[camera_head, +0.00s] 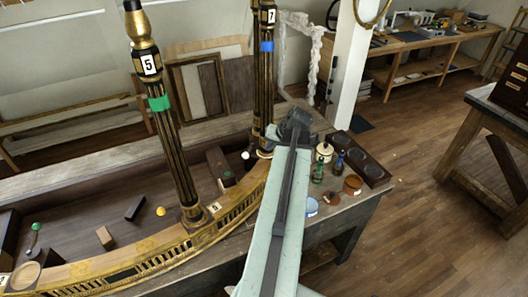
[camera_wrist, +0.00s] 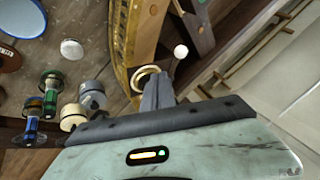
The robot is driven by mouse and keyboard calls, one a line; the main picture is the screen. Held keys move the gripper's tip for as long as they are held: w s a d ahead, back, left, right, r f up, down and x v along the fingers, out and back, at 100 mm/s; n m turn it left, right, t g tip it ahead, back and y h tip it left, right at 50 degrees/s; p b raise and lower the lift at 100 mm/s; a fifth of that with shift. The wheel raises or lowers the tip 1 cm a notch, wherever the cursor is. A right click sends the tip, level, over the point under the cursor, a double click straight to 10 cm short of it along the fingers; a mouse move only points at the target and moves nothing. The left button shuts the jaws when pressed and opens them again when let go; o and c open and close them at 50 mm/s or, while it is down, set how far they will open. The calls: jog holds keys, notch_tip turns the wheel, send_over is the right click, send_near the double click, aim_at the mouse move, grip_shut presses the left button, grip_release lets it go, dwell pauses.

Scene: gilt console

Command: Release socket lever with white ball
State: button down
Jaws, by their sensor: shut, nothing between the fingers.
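The white ball (camera_head: 246,155) tops a small lever at the foot of the black-and-gold post marked 7 (camera_head: 264,60), behind the gilt rail. In the wrist view the white ball (camera_wrist: 180,51) stands on a thin stem just beyond and right of my fingertips, apart from them in the picture. My gripper (camera_head: 298,118) is shut and empty, in front and to the right of post 7. In the wrist view my gripper (camera_wrist: 157,88) points toward a pale gold ring (camera_wrist: 146,76). The stem's lower end is partly hidden behind my fingers.
Post 5 (camera_head: 160,100) with a green band stands left. A green ball lever (camera_head: 36,226) and yellow ball (camera_head: 160,211) lie further left. Bottles (camera_head: 318,171), jars (camera_head: 353,184) and a dark tray (camera_head: 360,158) crowd the table right of my arm.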

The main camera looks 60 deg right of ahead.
jog(key=b+x, duration=0.6)
jog(key=x, duration=0.2)
jog(key=shift+d+f, duration=0.1)
jog(key=shift+f, duration=0.3)
jog(key=w, duration=0.1)
jog(key=w+a, duration=0.1)
jog(key=w, duration=0.1)
jog(key=shift+a, duration=0.15)
jog(key=shift+w, duration=0.25)
jog(key=shift+a, duration=0.1)
